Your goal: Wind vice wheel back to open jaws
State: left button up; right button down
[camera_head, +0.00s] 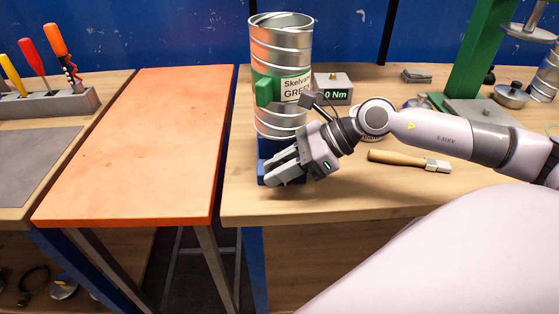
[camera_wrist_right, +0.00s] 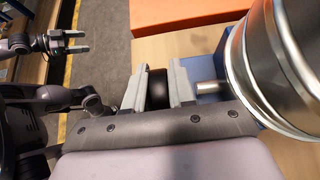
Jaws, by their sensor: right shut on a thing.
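The blue vice (camera_head: 267,150) stands at the front left of the wooden bench, and a silver spiral duct (camera_head: 281,45) stands upright above it. The vice also shows in the right wrist view (camera_wrist_right: 207,64). My right gripper (camera_head: 272,177) is shut on the vice's black wheel (camera_wrist_right: 157,88), with a finger on each side. A metal shaft (camera_wrist_right: 209,87) runs between wheel and vice. The jaws and their contact with the duct are hidden. My left gripper (camera_wrist_right: 82,41) is open and empty, away from the vice.
A brown-handled tool (camera_head: 398,159) lies on the bench at right. A grey box with a "0 Nm" display (camera_head: 333,88) stands behind. A green press frame (camera_head: 480,45) is at back right. An orange table (camera_head: 150,140) adjoins on the left, its top clear.

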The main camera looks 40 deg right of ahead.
dwell(0.4)
jog(key=c, duration=1)
grip_release()
jog(key=shift+c, duration=0.2)
jog(key=shift+s+d+r, duration=0.2)
jog(key=shift+s+d, duration=0.05)
jog(key=shift+d, duration=0.25)
jog(key=shift+b+v, duration=0.6)
jog(key=shift+v, duration=1.2)
jog(key=shift+s+d+r, duration=0.15)
jog(key=shift+s+r, duration=0.05)
jog(key=shift+r, duration=0.25)
jog(key=shift+s+d+r+p, duration=0.25)
jog(key=shift+d+r+p, duration=0.15)
jog(key=shift+d, duration=0.2)
